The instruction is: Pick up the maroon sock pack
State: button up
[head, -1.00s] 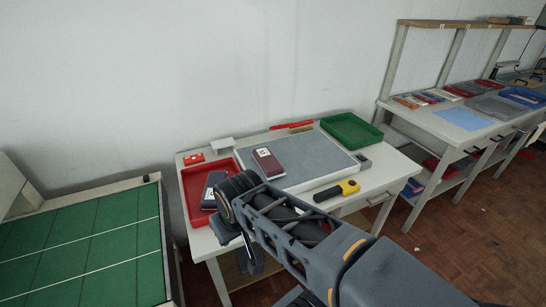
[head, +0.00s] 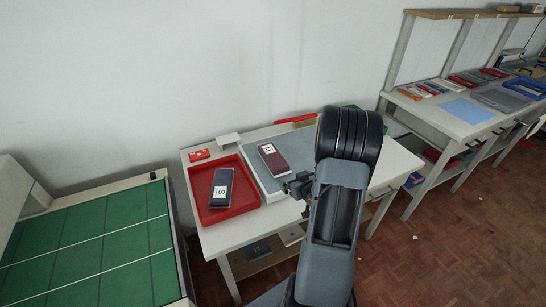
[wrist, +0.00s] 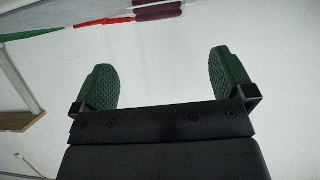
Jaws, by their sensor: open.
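The maroon sock pack (head: 272,158), with a white label, lies flat on the grey mat (head: 256,170) on the white table in the head view. My gripper (head: 297,186) is in front and right of it in the picture, apart from it and partly hidden by my arm. In the wrist view my gripper (wrist: 164,76) has its two green-padded fingers wide apart with nothing between them. A maroon shape (wrist: 158,10) at the top edge there looks like the pack, cut off by the frame.
A navy pack (head: 222,184) labelled S lies in the red tray (head: 236,208) at left. A red-and-white item (head: 199,154) and a red strip (head: 295,119) are behind. My arm hides much of the table's right side. Another bench (head: 450,123) stands at right, a green-topped table (head: 90,240) at left.

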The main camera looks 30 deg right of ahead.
aim_at(282, 168)
jog(key=p+x, duration=0.1)
jog(key=x, duration=0.7)
jog(key=shift+d+f, duration=0.1)
jog(key=shift+d, duration=0.05)
jog(key=shift+w+t+p, duration=0.3)
jog(key=shift+w+p, duration=0.15)
jog(key=shift+w, duration=0.05)
jog(key=shift+p+x, duration=0.75)
jog(key=shift+x, duration=1.55)
jog(key=shift+d, duration=0.15)
jog(key=c, duration=0.7)
